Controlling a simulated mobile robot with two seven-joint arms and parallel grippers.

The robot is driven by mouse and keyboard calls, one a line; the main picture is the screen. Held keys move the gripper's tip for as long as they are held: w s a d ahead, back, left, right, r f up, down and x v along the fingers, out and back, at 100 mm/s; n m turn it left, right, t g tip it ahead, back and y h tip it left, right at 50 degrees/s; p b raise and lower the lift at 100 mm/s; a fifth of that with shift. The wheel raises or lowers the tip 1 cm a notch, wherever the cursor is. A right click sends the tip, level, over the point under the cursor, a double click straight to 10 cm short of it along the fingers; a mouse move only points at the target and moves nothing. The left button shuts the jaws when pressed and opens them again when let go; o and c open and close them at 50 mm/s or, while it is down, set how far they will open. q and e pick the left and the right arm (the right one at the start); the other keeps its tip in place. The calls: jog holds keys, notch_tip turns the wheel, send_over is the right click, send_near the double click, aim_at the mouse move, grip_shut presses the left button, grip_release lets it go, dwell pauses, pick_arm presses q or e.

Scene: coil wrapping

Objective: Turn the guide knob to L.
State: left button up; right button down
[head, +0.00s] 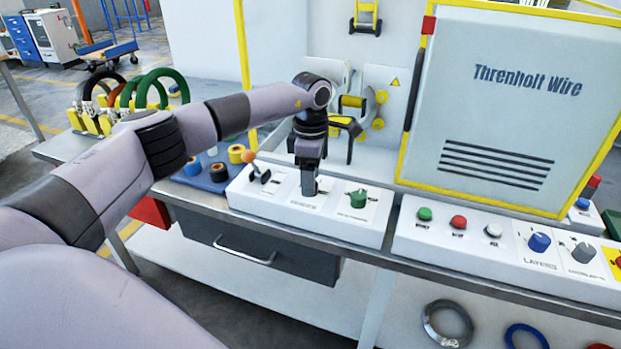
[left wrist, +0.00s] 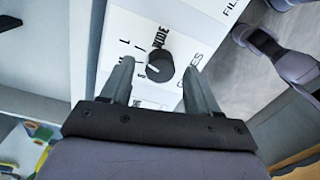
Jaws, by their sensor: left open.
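The guide knob (left wrist: 160,67) is a small dark round knob on a white panel, with letters and marks printed around it in the left wrist view. I cannot tell for sure which letter it points to. My left gripper (head: 309,188) points down over the white control box (head: 265,203) in the head view and hides the knob there. In the left wrist view the open fingers (left wrist: 159,70) stand on either side of the knob, with a visible gap to it. I cannot tell how high the fingertips are above the panel. My right gripper is not in view.
A second panel with buttons, a blue knob (head: 539,242) and a grey knob (head: 583,252) lies further right. The yellow-framed machine cover (head: 500,110) rises behind.

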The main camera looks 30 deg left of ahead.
pick_arm(q)
notch_tip(320, 180, up, 6)
jog(key=shift+r, duration=0.2)
dwell(0.6)
